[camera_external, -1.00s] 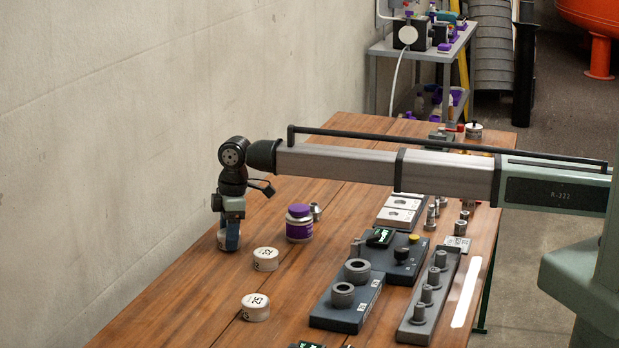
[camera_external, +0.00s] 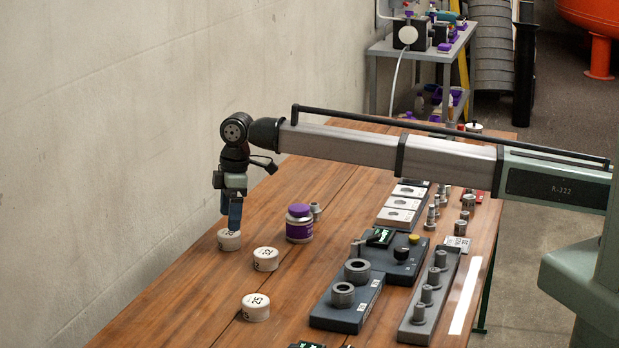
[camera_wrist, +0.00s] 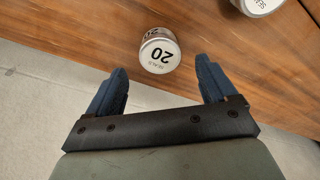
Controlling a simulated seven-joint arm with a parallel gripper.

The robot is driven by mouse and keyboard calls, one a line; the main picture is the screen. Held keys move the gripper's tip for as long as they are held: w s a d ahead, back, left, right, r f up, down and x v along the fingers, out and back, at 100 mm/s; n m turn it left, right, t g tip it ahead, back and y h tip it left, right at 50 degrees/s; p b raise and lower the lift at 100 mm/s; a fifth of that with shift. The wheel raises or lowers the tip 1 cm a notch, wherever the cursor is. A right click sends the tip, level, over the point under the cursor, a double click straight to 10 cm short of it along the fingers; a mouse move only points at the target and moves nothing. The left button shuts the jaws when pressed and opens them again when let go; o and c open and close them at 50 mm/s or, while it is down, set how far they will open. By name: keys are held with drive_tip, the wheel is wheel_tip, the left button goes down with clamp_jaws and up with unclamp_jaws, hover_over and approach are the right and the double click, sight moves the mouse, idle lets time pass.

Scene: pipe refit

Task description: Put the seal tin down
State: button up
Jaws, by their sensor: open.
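The seal tin (camera_external: 229,241) is a small white round tin standing on the wooden table near the wall. In the wrist view its lid (camera_wrist: 159,54) reads 20, and it stands on the wood ahead of and between the fingers, touching neither. My gripper (camera_external: 232,222) is just above the tin in the external view. In the wrist view my gripper (camera_wrist: 160,90) has its two blue fingers spread wide with nothing between them.
Two more white tins, marked 32 (camera_external: 265,259) and 25 (camera_external: 256,307), stand nearby. A purple-lidded jar (camera_external: 299,224) is to the right. Grey blocks with rings (camera_external: 347,305) lie farther right. The wall is close on the left.

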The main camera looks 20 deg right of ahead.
wheel_tip(320, 180, up, 7)
drive_tip(key=shift+d+f, duration=0.2)
drive_tip(key=shift+d, duration=0.2)
